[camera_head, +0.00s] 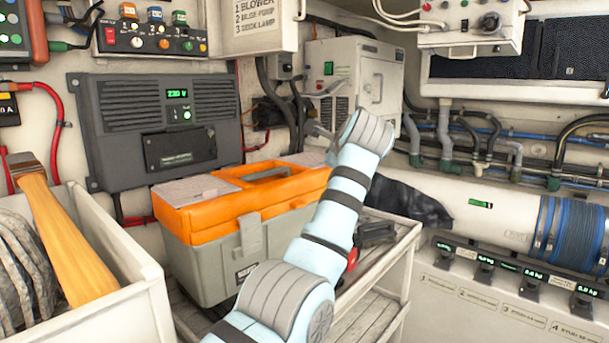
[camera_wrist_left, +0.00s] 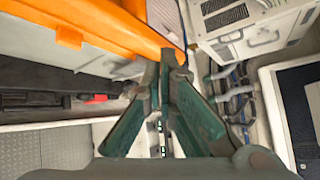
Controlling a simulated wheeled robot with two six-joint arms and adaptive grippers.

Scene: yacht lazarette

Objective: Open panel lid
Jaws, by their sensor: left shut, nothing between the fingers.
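A white panel lid (camera_head: 263,22), lettered with a list reading blower, bilge pump and deck lamp, is at the top of the head view. A bar handle (camera_head: 301,10) is at its right edge. Its top is cut off, and I cannot tell how far it stands open. My left gripper (camera_head: 318,131) is below and right of it, above the back right end of the toolbox, apart from the lid. The left wrist view shows its green fingers (camera_wrist_left: 164,68) shut together and empty. The lid is not clear in that view. My right gripper is not in view.
An orange-topped toolbox (camera_head: 222,240) stands under my left forearm; its orange top (camera_wrist_left: 100,30) also shows in the wrist view. A white cabinet (camera_head: 372,75) is behind my wrist. A switch box (camera_head: 150,40) is left of the lid. A crate (camera_head: 155,290) holds a wooden-handled tool.

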